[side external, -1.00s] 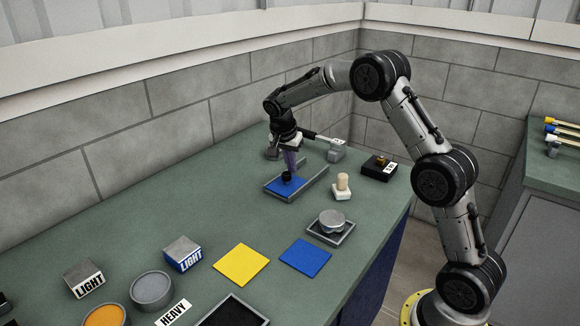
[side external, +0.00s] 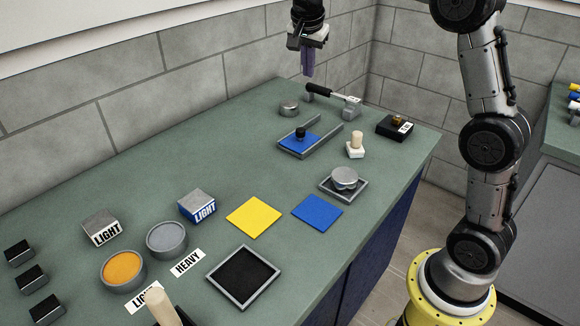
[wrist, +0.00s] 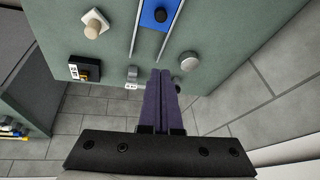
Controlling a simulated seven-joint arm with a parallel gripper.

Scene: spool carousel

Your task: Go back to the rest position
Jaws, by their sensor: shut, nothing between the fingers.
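My gripper (side external: 307,70) is raised high above the far end of the green bench (side external: 250,110) in the side view, pointing down. Its purple fingers (wrist: 161,98) are together and hold nothing in the wrist view. Below it stands the grey tray (side external: 333,134) with a blue pad (side external: 290,143) and a black knob (side external: 300,133). The gripper is clear of everything on the bench. The blue pad also shows at the top of the wrist view (wrist: 150,20).
Beside the tray are a lever with a black handle (side external: 318,90), a round grey disc (side external: 288,108), a cream peg (side external: 355,142) and a black box (side external: 395,126). Grey block walls (side external: 180,85) stand behind. Blocks, bowls and coloured squares lie nearer the camera.

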